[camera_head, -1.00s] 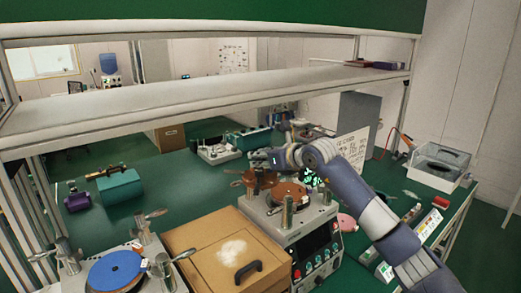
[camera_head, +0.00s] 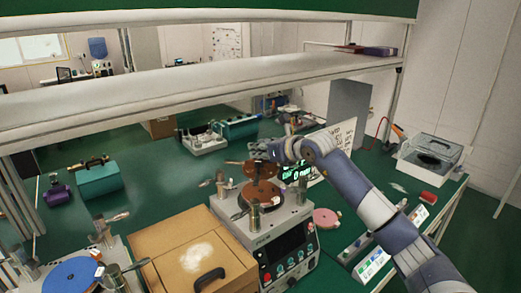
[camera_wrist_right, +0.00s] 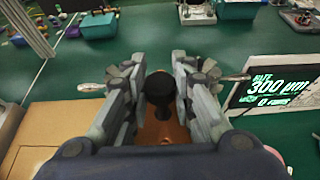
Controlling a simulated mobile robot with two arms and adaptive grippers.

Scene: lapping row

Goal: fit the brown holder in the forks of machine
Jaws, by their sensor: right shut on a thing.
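The machine (camera_head: 222,212) is a pale box with a dark control panel. A brown round plate (camera_head: 264,196) lies on its top, among metal posts with side handles that look like the forks (camera_head: 254,217). The brown holder (camera_head: 236,166) is a disc with a dark knob (camera_wrist_right: 160,92). It appears above the back of the plate; the exact gap is unclear. My right gripper (camera_head: 262,151) is shut on the knob, and its fingers stand on both sides of it in the right wrist view (camera_wrist_right: 161,85). The gripper partly hides the holder. My left gripper is not in view.
A wooden box (camera_head: 150,250) with a dark handle stands left of the machine. A second machine with a blue disc (camera_head: 72,275) is at the lower left. A pink disc (camera_head: 326,217) lies to the right. A sign (camera_head: 340,142) stands behind my right arm. A shelf (camera_head: 200,82) spans above.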

